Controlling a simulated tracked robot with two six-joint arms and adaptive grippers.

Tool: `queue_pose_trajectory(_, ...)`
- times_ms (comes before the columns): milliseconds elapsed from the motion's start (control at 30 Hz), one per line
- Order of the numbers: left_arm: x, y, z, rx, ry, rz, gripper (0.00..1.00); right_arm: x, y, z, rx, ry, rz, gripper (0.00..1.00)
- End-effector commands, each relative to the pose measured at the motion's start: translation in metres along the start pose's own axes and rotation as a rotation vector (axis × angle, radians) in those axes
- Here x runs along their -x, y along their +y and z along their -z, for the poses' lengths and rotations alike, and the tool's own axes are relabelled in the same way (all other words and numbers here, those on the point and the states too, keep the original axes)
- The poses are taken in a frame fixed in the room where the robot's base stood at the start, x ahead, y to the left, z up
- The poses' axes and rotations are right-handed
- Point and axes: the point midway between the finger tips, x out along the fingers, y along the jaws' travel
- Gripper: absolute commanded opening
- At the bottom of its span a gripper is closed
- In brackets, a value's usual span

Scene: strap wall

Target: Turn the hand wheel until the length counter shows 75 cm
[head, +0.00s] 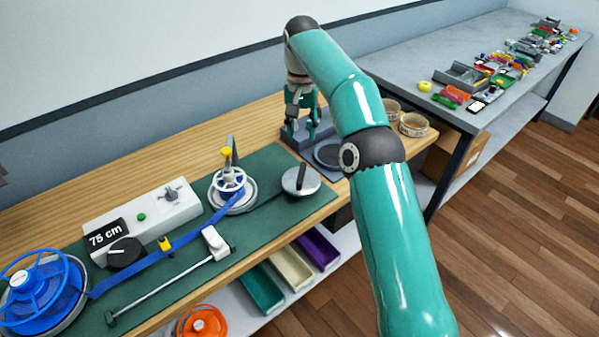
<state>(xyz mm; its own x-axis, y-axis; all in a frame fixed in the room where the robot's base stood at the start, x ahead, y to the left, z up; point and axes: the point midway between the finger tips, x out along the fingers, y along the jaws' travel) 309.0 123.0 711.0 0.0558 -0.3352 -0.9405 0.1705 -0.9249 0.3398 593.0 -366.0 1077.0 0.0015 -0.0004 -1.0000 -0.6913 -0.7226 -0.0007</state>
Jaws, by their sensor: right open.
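A silver disc with an upright black handle (300,181), which looks like the hand wheel, sits at the right end of the green mat (265,164). A black plate reading "75 cm" (106,234) is on the white box (150,218) at the left. A blue strap (150,259) runs from the blue spool (42,287) to the white spool (231,188). My right gripper (302,122) is open over the grey fixture (326,136) at the back, beyond the wheel and apart from it. My left gripper is not in view.
A black knob (125,252) and green button (141,217) are on the white box. A slide rail (165,288) lies in front of the strap. Tape rolls (413,124) stand behind my right arm. Coloured bins (290,268) are below. A grey bench (455,60) holds small parts.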

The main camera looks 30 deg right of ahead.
Motion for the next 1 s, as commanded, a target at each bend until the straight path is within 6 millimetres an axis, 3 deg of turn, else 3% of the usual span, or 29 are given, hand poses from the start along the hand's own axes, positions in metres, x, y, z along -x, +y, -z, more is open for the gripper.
queue_pose_trajectory(133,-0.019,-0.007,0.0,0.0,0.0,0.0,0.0,-0.037,0.0,-0.001,0.002,-0.004,-0.003,0.42)
queue_pose_trajectory(533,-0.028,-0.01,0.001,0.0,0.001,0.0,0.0,-0.114,0.0,-0.001,0.001,-0.004,-0.002,0.42)
queue_pose_trajectory(733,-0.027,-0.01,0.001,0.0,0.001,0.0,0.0,-0.135,0.0,-0.001,0.0,-0.002,-0.001,0.42)
queue_pose_trajectory(1000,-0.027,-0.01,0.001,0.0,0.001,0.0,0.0,-0.141,0.0,0.0,0.001,0.0,0.001,0.42)
